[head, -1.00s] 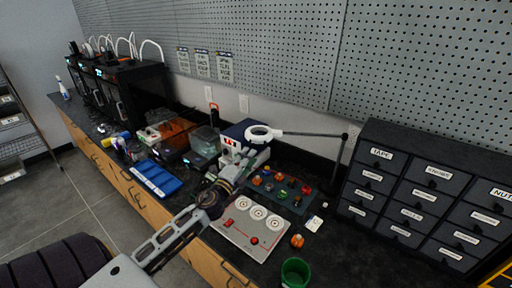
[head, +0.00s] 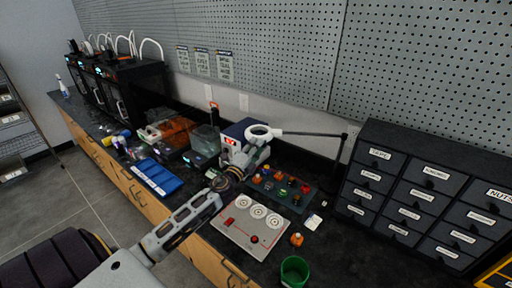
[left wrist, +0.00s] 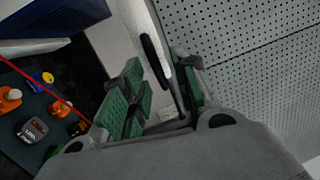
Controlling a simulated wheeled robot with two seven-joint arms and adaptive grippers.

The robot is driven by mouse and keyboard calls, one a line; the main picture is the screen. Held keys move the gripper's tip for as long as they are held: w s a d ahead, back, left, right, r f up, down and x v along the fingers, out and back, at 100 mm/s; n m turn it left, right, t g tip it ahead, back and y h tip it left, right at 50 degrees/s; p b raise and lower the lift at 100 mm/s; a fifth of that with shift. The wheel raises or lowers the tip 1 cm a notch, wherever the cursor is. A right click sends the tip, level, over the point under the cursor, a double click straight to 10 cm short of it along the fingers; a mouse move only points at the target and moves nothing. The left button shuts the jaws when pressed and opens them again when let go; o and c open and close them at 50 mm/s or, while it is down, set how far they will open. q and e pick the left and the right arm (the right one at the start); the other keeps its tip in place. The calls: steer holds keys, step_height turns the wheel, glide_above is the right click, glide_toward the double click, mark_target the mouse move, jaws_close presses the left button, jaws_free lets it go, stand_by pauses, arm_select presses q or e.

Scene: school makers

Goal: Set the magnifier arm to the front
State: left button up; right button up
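The magnifier has a white ring head (head: 260,133) and a thin dark arm (head: 308,133). The arm runs left along the wall from an upright post (head: 339,160) beside the drawer cabinet. My left gripper (head: 262,150) is just below and against the ring head in the head view, partly overlapping a box behind it. My right gripper is not in view.
A dark mat (head: 292,197) with small coloured parts and a grey board (head: 238,232) with round dials lie below the magnifier. A green cup (head: 294,271) stands at the front. The drawer cabinet (head: 414,200) blocks the right. A blue tray (head: 155,177) lies left.

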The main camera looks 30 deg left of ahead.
arm_select(q)
steer(key=shift+w, duration=0.15)
jaws_close()
stand_by(0.4)
